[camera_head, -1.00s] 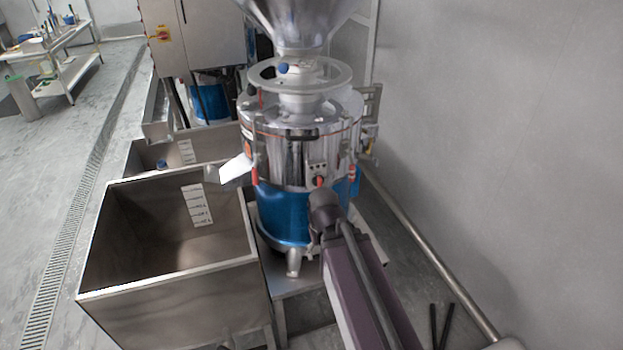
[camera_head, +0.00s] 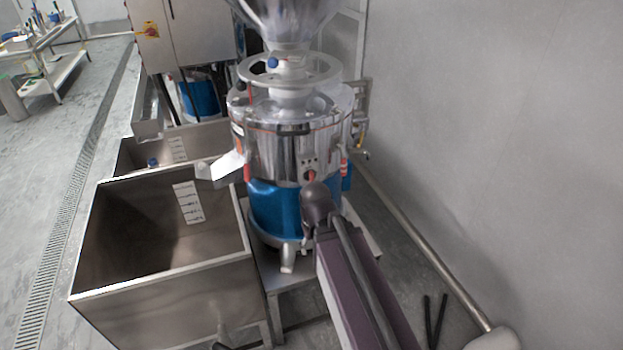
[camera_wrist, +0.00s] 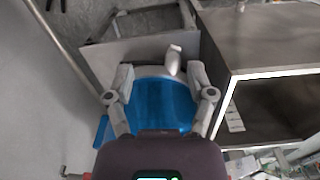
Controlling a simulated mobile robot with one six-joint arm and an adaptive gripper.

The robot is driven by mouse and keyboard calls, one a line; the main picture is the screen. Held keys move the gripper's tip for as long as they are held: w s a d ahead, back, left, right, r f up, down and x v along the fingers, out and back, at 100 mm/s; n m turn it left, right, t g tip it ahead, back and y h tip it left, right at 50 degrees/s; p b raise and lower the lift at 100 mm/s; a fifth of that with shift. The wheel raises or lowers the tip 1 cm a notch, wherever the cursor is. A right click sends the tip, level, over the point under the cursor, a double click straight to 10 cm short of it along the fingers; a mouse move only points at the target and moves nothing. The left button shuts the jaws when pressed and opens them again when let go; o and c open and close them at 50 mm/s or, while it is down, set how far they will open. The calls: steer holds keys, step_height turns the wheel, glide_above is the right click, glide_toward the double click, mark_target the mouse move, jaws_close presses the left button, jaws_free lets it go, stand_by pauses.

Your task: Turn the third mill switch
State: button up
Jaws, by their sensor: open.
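The near mill (camera_head: 290,150) is a steel drum on a blue base with a funnel on top. Its front panel carries a red-orange switch (camera_head: 310,175) with small buttons above it. My arm reaches up from the bottom in the head view, its wrist end just below and in front of the panel. My gripper (camera_wrist: 163,77) shows in the wrist view with its two fingers spread wide and nothing between them. The blue base (camera_wrist: 162,105) lies beyond the fingers there; I cannot tell whether they touch it. The switch is not clearly seen in the wrist view.
A steel bin (camera_head: 165,290) stands left of the mill, under its spout (camera_head: 222,168). A second mill with a blue base (camera_head: 200,95) and a grey cabinet (camera_head: 185,30) stand behind. A wall (camera_head: 500,130) and a floor-level pipe (camera_head: 420,235) bound the right side.

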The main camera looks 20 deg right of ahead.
mark_target(313, 175)
steer(key=w+d+r+t+p, duration=0.2)
steer(key=w+r+p, duration=0.6)
steer(key=r+p, duration=0.1)
steer(key=w+d+r+n+t+p, duration=0.1)
steer(key=w+d+r+t+p, duration=0.1)
steer(key=w+r+p, duration=0.6)
step_height(313, 175, up, 2)
steer(key=shift+d+r+p, duration=0.25)
steer(key=shift+d+p, duration=0.3)
steer(key=shift+d, duration=0.25)
steer(key=shift+t, duration=0.3)
steer(key=shift+f, duration=0.1)
steer(key=b+x, duration=1.2)
steer(key=x, duration=0.1)
steer(key=shift+a+f+b, duration=0.2)
steer(key=shift+f+b, duration=0.1)
steer(key=shift+b, duration=0.1)
jaws_close()
